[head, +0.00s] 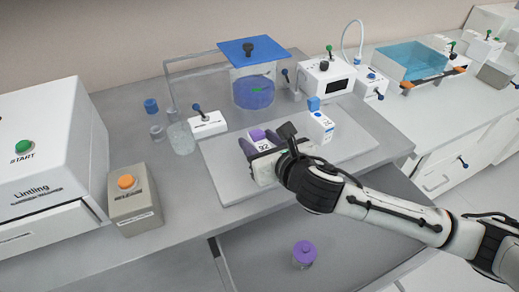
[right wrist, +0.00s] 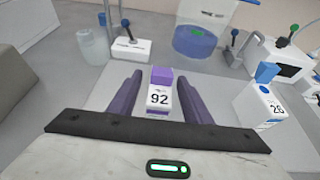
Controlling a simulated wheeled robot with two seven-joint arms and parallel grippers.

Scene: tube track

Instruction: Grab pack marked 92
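The pack marked 92 (right wrist: 159,97) is white with a purple top and stands on the pale tray (head: 226,186). In the head view the pack (head: 265,146) is partly hidden by my right gripper (head: 262,155). In the right wrist view the purple fingers of my right gripper (right wrist: 159,86) lie on either side of the pack. A narrow gap shows beside it, so the gripper looks open around it. A second pack, marked 26 (right wrist: 268,108), white with a blue top, stands to the right on the same tray; it also shows in the head view (head: 320,126). My left gripper is not in view.
A clear vessel with blue liquid (head: 253,92) stands behind the tray. A glass beaker (head: 180,138) and a small lever box (head: 208,124) are at its left. A purple-capped jar (head: 303,254) is in the lower area in front.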

